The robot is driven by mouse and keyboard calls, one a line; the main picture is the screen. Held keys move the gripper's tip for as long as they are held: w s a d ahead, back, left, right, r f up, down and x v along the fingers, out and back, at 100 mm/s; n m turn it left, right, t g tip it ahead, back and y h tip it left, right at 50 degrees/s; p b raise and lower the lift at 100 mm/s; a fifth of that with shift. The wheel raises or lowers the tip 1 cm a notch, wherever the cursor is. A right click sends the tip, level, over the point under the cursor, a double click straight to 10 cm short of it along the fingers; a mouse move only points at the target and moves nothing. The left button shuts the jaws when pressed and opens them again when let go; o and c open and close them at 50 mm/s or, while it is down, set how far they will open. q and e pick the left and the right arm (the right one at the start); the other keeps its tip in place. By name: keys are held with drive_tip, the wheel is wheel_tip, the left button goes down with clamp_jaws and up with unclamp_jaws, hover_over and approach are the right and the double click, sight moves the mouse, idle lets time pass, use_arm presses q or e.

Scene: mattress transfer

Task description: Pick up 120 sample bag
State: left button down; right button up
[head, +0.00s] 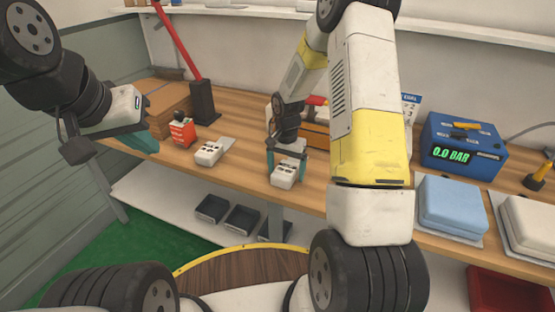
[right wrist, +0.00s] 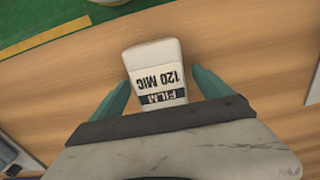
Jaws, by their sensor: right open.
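The 120 sample bag (right wrist: 155,72) is a small white pack with a black and white label reading FILM 120 MIC, upside down in the right wrist view. It lies on the wooden bench and also shows in the head view (head: 284,174). My right gripper (head: 286,160) is open, pointing down over it. In the right wrist view its teal fingers (right wrist: 162,92) are on either side of the bag, with a gap visible on each side. My left gripper (head: 143,142) hangs at the left near the bench edge; its jaw opening is not clear.
A second white bag (head: 209,153) lies on the bench to the left. A red item (head: 182,132) and a black stand with a red lever (head: 203,103) are behind it. A blue gauge box (head: 462,146) and a blue pad (head: 452,203) stand to the right. Grey bins (head: 242,220) sit below.

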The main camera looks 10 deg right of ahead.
drive_tip(key=shift+c, duration=0.4)
drive_tip(key=c, duration=1.5)
drive_tip(key=shift+r, duration=0.15)
